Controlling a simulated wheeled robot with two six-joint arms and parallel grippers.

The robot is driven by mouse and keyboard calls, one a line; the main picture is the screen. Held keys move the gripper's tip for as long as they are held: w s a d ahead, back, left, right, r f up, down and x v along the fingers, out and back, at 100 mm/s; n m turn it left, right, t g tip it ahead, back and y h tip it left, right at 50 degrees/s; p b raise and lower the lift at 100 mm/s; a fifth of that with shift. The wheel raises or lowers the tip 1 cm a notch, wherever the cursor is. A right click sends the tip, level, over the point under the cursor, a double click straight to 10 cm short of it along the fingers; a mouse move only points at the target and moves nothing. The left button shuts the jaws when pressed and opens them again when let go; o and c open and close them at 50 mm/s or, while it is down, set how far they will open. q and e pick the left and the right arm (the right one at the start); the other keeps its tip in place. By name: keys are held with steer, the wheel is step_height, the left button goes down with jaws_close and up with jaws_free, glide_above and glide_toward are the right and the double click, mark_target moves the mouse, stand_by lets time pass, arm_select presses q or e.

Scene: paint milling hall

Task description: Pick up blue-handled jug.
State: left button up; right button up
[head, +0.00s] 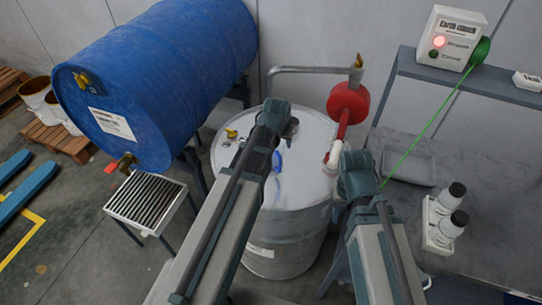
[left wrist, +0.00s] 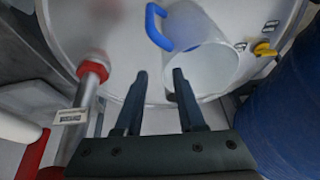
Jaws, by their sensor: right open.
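The jug is a pale, translucent vessel (left wrist: 213,68) with a blue handle (left wrist: 157,26), on the drum's lid in the left wrist view. In the head view its blue handle (head: 277,161) shows just right of my left arm, which hides most of the body. My left gripper (left wrist: 160,78) is open and empty, with the handle beyond its fingertips. One finger overlaps the jug's edge in the picture; I cannot tell whether they touch. In the head view the left gripper (head: 278,122) is over the drum. My right gripper (head: 356,168) is open, right of the drum.
The pale steel drum (head: 310,135) carries a red hand pump (head: 348,103) and a yellow bung (head: 231,133). A large blue barrel (head: 150,80) lies left above a grated stand (head: 146,202). A green cable (head: 425,130) runs from the earth check box (head: 455,40). Black-capped bottles (head: 450,205) stand right.

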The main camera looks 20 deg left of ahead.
mark_target(283, 152)
arm_select(q)
steer(key=b+x, duration=0.2)
steer(key=x, duration=0.1)
steer(key=b+x, duration=0.1)
steer(key=shift+w+a+f+b, duration=0.2)
steer(key=shift+w+a+b, duration=0.1)
steer(key=shift+w, duration=0.15)
steer(key=shift+r, duration=0.1)
jaws_close()
stand_by(0.9)
